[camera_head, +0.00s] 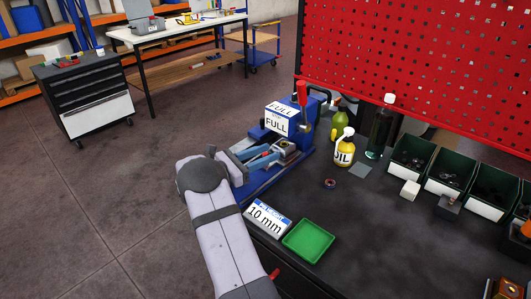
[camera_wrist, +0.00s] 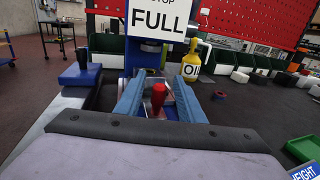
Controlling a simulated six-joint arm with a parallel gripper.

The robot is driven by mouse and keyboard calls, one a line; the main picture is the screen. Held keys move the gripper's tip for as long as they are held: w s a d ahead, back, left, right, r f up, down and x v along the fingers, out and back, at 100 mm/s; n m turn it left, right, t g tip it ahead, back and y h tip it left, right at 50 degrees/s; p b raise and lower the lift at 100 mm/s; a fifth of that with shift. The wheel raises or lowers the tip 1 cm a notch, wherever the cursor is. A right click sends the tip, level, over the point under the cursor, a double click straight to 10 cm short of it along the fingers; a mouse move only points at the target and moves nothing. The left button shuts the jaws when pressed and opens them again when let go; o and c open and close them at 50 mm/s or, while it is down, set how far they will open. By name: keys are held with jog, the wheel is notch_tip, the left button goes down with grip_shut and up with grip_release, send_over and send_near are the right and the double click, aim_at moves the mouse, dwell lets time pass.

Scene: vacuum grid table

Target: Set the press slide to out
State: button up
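The blue press (camera_head: 270,181) stands at the left edge of the dark bench, with a white FULL sign (camera_head: 280,122) and a red-handled lever (camera_head: 302,94). The sign also shows at the top of the wrist view (camera_wrist: 158,20). My gripper (camera_wrist: 158,84) points toward the press below the sign. Its two blue fingers are apart, with a red knob (camera_wrist: 157,98) between them. The knob appears to be on the press slide, with a gap on each side. Contact cannot be told. In the head view, my wrist hides part of the press base.
A yellow OIL bottle (camera_head: 344,149) and a tape roll (camera_head: 330,184) are right of the press. A 10 mm sign (camera_head: 267,217) and a green tray (camera_head: 308,241) lie nearer. Dark bins (camera_head: 452,170) line the right, below a red pegboard (camera_head: 430,60).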

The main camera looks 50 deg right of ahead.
jog(key=shift+d, duration=0.1)
grip_shut()
jog(key=a+p, duration=0.1)
jog(key=a, duration=1.3)
jog(key=shift+a, duration=0.1)
jog(key=shift+f, duration=0.15)
jog(key=shift+a, duration=0.1)
jog(key=shift+c, duration=0.9)
grip_release()
jog(key=shift+o, duration=0.9)
jog(key=shift+a, duration=0.15)
